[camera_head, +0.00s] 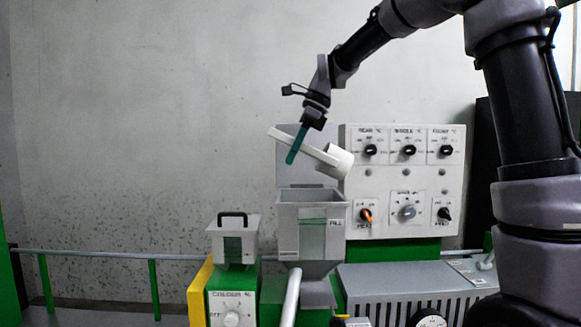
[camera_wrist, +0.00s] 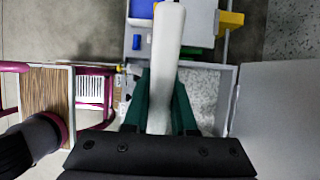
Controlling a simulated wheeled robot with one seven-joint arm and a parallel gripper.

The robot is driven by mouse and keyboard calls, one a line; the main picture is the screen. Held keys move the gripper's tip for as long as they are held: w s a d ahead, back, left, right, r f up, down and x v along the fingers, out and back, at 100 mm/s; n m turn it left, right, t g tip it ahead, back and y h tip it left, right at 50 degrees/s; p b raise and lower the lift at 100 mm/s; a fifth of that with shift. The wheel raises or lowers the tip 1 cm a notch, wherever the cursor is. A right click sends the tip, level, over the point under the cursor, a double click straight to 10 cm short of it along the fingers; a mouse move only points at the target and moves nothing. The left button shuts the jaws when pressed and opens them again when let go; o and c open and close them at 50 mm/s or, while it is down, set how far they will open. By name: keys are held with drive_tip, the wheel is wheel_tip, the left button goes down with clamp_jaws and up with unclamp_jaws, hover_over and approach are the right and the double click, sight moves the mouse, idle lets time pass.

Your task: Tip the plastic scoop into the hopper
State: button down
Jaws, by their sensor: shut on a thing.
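My gripper (camera_head: 292,158), with teal fingers, is shut on the handle of the white plastic scoop (camera_head: 335,161). The scoop is in the air above the hopper (camera_head: 288,242), a grey open-topped box marked FILL. The scoop's handle slopes down to the right, and its cup is at the lower right end, tilted, over the right part of the hopper and above its rim. In the wrist view the white scoop handle (camera_wrist: 166,45) runs between the two teal fingers (camera_wrist: 160,98). The cup's inside and any contents cannot be made out.
The hopper's raised grey lid (camera_head: 290,165) stands behind the scoop. A white control panel (camera_head: 385,188) with knobs is close on the right. A small grey box with a black handle (camera_head: 226,246) is on the left. The air left of the scoop is clear.

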drive_tip(key=d+r+y, duration=0.1)
drive_tip(key=y, duration=0.1)
drive_tip(key=d+r+y, duration=0.1)
drive_tip(key=r+y, duration=0.1)
drive_tip(key=d+r+y, duration=0.2)
drive_tip(key=shift+y, duration=0.3)
drive_tip(key=d+y, duration=0.1)
drive_tip(key=y, duration=0.1)
drive_tip(key=d+r+y, duration=0.1)
drive_tip(key=y, duration=0.1)
drive_tip(key=d+r+y, duration=0.1)
drive_tip(key=d, duration=0.1)
drive_tip(key=shift+y, duration=0.7)
drive_tip(key=shift+d+r, duration=0.1)
drive_tip(key=shift+r, duration=2.75)
